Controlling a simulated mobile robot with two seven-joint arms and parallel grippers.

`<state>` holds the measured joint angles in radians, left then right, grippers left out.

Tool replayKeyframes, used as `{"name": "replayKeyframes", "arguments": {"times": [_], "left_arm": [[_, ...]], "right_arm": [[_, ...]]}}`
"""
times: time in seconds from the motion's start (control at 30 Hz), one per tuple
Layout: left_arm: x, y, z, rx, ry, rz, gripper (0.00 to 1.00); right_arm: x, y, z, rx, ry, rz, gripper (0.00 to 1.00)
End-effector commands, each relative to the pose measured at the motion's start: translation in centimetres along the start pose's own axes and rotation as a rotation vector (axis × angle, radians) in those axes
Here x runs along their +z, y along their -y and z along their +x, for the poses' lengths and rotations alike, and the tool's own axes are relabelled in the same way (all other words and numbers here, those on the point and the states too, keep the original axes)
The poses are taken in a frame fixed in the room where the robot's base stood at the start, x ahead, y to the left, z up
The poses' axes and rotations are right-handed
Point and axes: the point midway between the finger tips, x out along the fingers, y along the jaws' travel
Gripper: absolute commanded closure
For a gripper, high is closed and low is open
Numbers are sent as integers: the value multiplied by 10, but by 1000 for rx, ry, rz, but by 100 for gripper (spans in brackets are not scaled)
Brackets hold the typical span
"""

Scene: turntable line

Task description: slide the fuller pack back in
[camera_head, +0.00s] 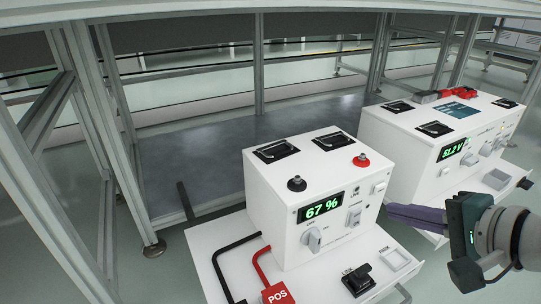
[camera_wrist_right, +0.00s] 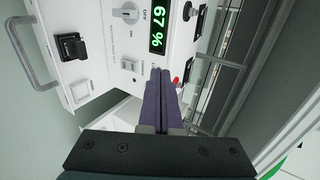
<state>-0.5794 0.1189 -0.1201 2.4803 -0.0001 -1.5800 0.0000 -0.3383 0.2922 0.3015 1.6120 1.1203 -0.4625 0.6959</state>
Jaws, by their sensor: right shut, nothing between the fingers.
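A white battery pack (camera_head: 312,200) reading "67 %" stands on a white tray (camera_head: 330,270) in the middle of the head view; its front also shows in the right wrist view (camera_wrist_right: 135,60). A second white pack (camera_head: 425,165) stands further right on its own tray; its display reads "51.2 V". My right gripper (camera_head: 393,213) has long purple fingers, which are shut and empty. They point toward the right side of the "67 %" pack, near its front edge; contact cannot be told. In the wrist view the fingertips (camera_wrist_right: 160,75) show below the display. My left gripper is out of view.
A black lead (camera_head: 238,245) and a red lead marked POS (camera_head: 275,290) lie at the left of the near tray. A black LINK switch (camera_head: 358,277) and a PARK socket (camera_head: 394,258) sit at its front. Grey frame posts (camera_head: 128,170) stand left. A dark surface (camera_head: 190,150) lies behind, clear.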

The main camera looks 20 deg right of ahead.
Motion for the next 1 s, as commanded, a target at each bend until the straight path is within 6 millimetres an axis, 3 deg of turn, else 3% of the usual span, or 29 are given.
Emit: {"name": "replayKeyframes", "arguments": {"times": [0.3, 0.5, 0.7, 1.0], "left_arm": [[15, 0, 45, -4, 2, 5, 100], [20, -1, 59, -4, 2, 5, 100], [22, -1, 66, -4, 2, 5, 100], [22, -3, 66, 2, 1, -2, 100]], "right_arm": [[1, -6, 73, -3, 2, 0, 100], [1, 8, 102, -2, 2, -1, 100], [1, 18, 114, 0, 2, -2, 100], [1, 20, 115, 2, 2, -2, 100]]}}
